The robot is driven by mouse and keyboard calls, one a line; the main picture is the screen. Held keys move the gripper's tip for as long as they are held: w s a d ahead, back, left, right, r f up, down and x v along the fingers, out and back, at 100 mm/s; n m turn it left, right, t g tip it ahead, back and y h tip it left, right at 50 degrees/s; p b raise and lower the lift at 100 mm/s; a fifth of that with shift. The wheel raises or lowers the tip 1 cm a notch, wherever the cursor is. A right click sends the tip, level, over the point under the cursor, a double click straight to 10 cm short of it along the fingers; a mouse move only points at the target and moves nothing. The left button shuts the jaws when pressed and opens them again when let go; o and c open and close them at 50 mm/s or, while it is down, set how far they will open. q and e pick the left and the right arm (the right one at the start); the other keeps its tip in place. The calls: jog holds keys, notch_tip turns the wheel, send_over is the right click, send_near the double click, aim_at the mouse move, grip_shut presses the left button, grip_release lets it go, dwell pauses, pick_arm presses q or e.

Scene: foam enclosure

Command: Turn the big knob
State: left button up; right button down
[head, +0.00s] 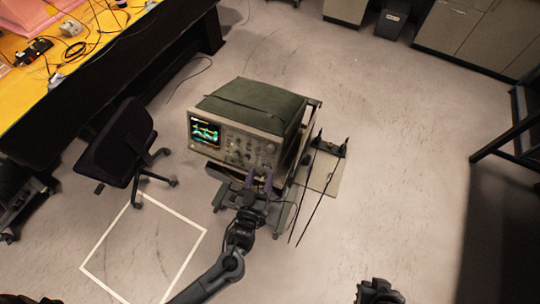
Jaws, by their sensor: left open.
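A green-cased oscilloscope (258,100) with a lit screen (205,132) stands on a cart in the middle of the head view. Its front panel (235,148) has several small knobs and buttons right of the screen. I cannot single out the big knob at this size. My left gripper (259,180) is in front of the lower right part of the panel, its two purplish fingers apart and pointing at it. I see nothing between them, and cannot tell whether they touch the panel. The gripper and wrist hide part of the cart. My right gripper's fingers do not show.
A black office chair (118,145) stands left of the cart, near a yellow-topped bench (25,75). Thin black rods and a small stand (328,150) are right of the cart. A white square outline (178,212) marks the floor. Open floor lies to the right.

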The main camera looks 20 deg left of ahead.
aim_at(268, 152)
pick_arm(q)
jog(key=w, duration=0.8)
jog(key=shift+w+a+p, duration=0.35)
jog(key=shift+a, duration=0.05)
jog(key=shift+c, duration=0.2)
grip_shut()
jog(key=shift+m, duration=0.3)
jog(key=m+h+p, duration=0.1)
jog(key=m, duration=0.1)
jog(key=m+h+p, duration=0.1)
jog(key=m, duration=0.2)
jog(key=shift+a+r+h, duration=0.1)
jog(key=shift+a+h, duration=0.1)
jog(key=shift+h, duration=0.2)
jog(key=m+h+p, duration=0.1)
jog(key=m, duration=0.2)
jog(key=m+g+h+p, duration=0.1)
jog(key=m+h, duration=0.1)
jog(key=m, duration=0.1)
jog(key=shift+a+m, duration=0.15)
jog(key=shift+m, duration=0.15)
